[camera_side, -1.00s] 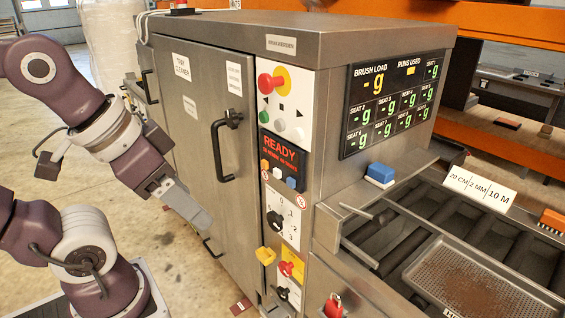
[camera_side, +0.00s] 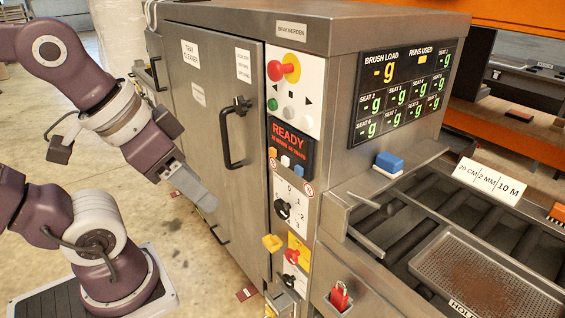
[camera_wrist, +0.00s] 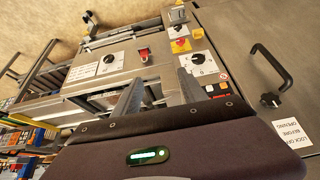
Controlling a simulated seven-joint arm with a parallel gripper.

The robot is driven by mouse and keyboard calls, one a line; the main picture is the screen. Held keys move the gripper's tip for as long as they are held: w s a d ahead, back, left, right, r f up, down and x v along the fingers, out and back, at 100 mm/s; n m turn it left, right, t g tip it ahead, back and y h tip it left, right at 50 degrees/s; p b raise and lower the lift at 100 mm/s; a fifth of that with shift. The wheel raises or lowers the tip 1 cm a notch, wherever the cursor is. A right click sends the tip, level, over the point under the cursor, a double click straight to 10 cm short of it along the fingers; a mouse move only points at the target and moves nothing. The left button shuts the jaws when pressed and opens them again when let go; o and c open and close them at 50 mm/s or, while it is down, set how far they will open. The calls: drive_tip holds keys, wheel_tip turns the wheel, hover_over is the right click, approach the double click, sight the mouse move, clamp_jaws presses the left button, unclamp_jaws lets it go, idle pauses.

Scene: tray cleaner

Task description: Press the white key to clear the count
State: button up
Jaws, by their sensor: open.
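The white key (camera_side: 285,161) sits between an orange key (camera_side: 272,152) and a blue key (camera_side: 298,170), in a slanting row under the red READY display (camera_side: 290,138) on the cabinet's front panel. My gripper (camera_side: 207,201) is in front of the grey door, left of and lower than the keys, apart from the panel and holding nothing. In the wrist view its two fingers (camera_wrist: 160,92) stand apart and point toward the lower panel.
A black door handle (camera_side: 230,135) stands out between my arm and the panel. A black rotary knob (camera_side: 283,209) and a yellow block (camera_side: 272,242) are below the keys. A red stop button (camera_side: 283,70) is above. A perforated tray (camera_side: 485,270) lies at right.

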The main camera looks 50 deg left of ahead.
clamp_jaws()
idle(1.4)
